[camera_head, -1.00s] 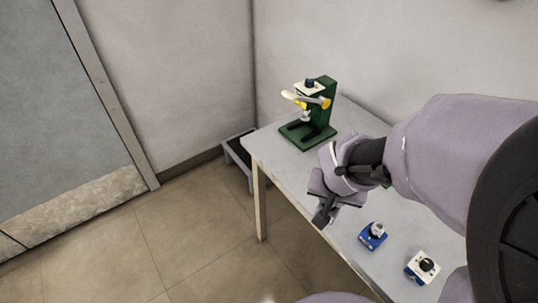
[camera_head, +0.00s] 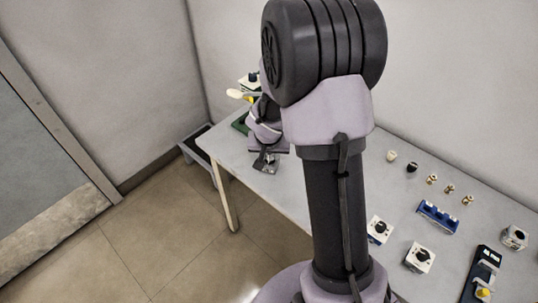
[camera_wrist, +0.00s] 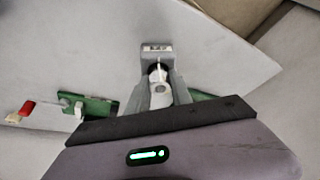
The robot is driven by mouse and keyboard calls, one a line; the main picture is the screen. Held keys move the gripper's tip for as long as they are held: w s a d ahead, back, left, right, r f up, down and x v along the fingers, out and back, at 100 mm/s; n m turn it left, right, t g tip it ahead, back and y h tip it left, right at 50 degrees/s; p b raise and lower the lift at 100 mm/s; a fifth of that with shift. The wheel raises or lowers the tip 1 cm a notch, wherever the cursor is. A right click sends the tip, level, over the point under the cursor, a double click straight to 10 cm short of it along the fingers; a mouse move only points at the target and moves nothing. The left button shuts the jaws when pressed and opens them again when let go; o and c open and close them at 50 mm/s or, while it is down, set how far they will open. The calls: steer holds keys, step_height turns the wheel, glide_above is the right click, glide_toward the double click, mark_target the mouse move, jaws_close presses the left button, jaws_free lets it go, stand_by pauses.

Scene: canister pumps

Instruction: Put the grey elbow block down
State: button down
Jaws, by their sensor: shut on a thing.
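The grey elbow block (camera_wrist: 157,48) shows in the wrist view as a small grey piece with a pale label, at the tips of my gripper (camera_wrist: 160,82). The jaws are shut on it, and a white part and a dark opening show between the fingers. In the head view my gripper (camera_head: 265,160) hangs over the front left part of the table (camera_head: 285,195). The block is too small there to tell apart from the fingers. I cannot tell whether it touches the table.
A green stand (camera_head: 240,124) with a white and yellow top is partly hidden behind my arm. White boxes with black knobs (camera_head: 420,257), a blue holder (camera_head: 438,215) and several small fittings lie right. My arm hides the table's middle.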

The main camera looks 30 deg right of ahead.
steer(key=shift+r, duration=0.15)
steer(key=shift+f, duration=0.2)
steer(key=c, duration=1.1)
jaws_free()
steer(key=shift+c, duration=0.2)
steer(key=shift+r, duration=0.2)
